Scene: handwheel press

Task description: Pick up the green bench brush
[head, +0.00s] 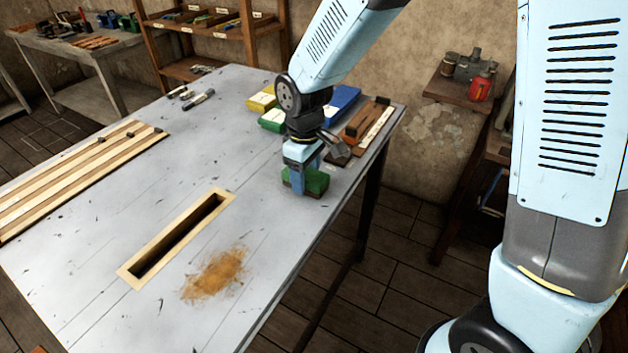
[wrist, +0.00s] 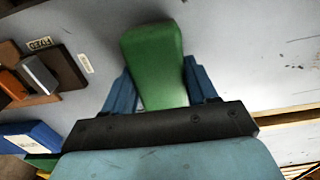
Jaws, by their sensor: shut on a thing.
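The green bench brush (head: 316,183) is at the right side of the grey workbench, near its edge, in the head view. In the wrist view the green brush (wrist: 154,62) lies between the blue fingers. My gripper (head: 303,180) points down and is shut on the brush; the fingers also show in the wrist view (wrist: 160,88). I cannot tell whether the brush still touches the bench top.
A framed slot (head: 178,238) and a sawdust patch (head: 214,275) are nearer. Striped boards (head: 72,180) lie at left.

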